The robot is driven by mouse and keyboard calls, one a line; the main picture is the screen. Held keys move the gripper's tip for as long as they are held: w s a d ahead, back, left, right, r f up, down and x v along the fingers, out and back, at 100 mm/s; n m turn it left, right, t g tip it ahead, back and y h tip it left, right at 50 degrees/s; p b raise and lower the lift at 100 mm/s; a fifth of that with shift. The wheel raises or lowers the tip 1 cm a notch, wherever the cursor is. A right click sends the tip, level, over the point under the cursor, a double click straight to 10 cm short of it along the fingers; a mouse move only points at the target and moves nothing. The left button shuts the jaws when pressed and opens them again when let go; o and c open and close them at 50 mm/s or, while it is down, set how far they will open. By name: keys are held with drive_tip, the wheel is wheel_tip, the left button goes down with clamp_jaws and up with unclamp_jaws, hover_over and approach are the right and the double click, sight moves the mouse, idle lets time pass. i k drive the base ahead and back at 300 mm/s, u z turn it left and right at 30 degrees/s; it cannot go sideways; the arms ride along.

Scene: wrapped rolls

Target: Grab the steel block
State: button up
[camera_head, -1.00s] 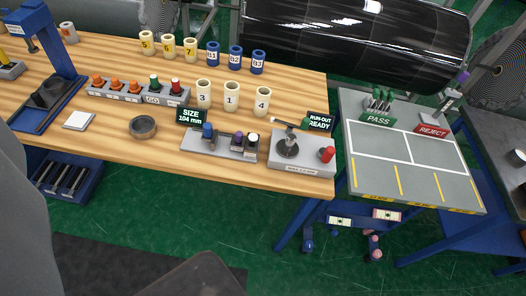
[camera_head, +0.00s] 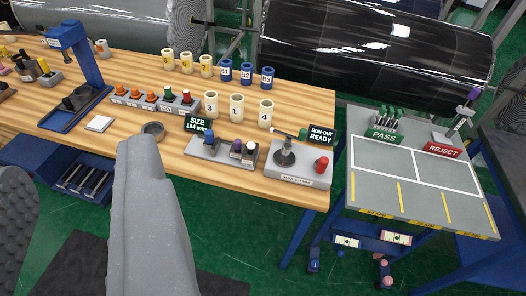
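A small pale, flat square block (camera_head: 98,123) lies on the wooden bench, to the right of the blue stand. It is the likeliest steel block, though I cannot be sure of its material. A grey metal ring (camera_head: 152,131) sits to its right. A large grey part of my own arm or gripper rises from the bottom, and its tip appears just below the ring; I cannot tell whether it touches it. A dark ribbed part shows at the lower left edge. No fingertips can be made out, and nothing is seen held.
The wooden bench (camera_head: 75,147) carries a blue stand (camera_head: 85,65), a button box (camera_head: 150,103), numbered cups, a size gauge (camera_head: 222,152) and a run-out gauge (camera_head: 299,169). A pass/reject table (camera_head: 398,190) stands at right.

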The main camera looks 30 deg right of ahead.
sight(237, 150)
drive_tip(key=z, duration=0.1)
drive_tip(key=i, duration=1)
drive_tip(key=u, duration=0.05)
